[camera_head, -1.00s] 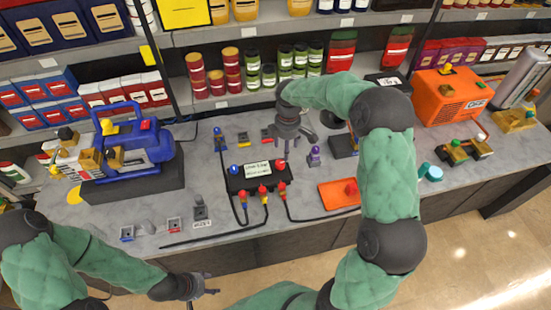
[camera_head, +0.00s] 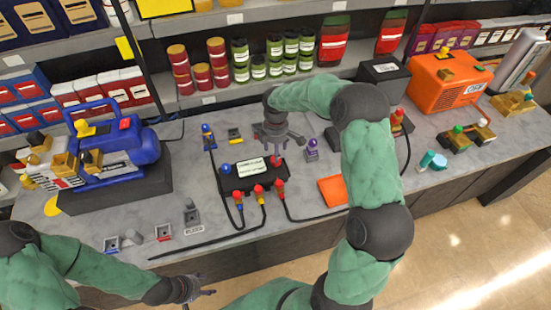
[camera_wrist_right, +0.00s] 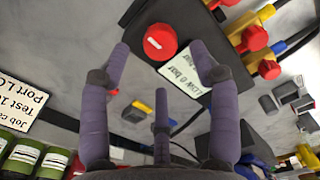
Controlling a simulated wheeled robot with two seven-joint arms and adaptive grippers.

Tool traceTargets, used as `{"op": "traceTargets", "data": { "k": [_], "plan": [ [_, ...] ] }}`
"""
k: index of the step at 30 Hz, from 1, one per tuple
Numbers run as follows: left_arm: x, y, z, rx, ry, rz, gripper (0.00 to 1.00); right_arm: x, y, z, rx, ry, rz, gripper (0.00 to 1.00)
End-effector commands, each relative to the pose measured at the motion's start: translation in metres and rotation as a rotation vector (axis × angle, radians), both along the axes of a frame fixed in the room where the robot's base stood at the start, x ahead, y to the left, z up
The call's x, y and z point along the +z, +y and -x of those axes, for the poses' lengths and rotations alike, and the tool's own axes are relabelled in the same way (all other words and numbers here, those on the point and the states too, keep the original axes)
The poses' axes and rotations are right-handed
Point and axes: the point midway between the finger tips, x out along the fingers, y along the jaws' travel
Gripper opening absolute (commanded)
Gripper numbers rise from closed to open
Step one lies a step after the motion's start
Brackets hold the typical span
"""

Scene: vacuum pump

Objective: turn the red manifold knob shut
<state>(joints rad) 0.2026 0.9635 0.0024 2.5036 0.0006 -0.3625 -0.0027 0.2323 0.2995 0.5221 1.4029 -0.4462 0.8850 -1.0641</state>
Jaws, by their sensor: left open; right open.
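The black manifold (camera_head: 247,181) lies on the bench with a white label, a blue knob (camera_head: 225,168) at its left end and the red manifold knob (camera_head: 276,160) at its right end. My right gripper (camera_head: 279,143) is open and empty, just above and behind the red knob. In the right wrist view, the round red knob (camera_wrist_right: 160,42) lies between the spread tips of my right gripper (camera_wrist_right: 160,58), apart from them. My left gripper (camera_head: 203,292) is open and empty, low in front of the bench, far from the manifold.
An orange tray (camera_head: 333,190) lies partly behind my right arm. A blue pump (camera_head: 120,140) stands at the left.

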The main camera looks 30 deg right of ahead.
Motion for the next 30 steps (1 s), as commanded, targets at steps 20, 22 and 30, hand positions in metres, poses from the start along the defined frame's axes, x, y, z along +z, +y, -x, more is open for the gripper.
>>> {"op": "traceTargets", "data": {
  "k": [20, 22, 30],
  "plan": [
    [-0.007, 0.0, 0.0, 0.0, 0.0, 0.0, 0.56, -0.052, 0.0, 0.0, 0.0, -0.001, 0.0, 0.62],
    [-0.007, 0.0, 0.0, 0.0, 0.0, 0.0, 0.56, -0.052, 0.0, 0.0, 0.0, -0.001, 0.0, 0.62],
    [-0.007, 0.0, 0.0, 0.0, 0.0, 0.0, 0.56, -0.052, 0.0, 0.0, 0.0, -0.001, 0.0, 0.05]
  ]
}}
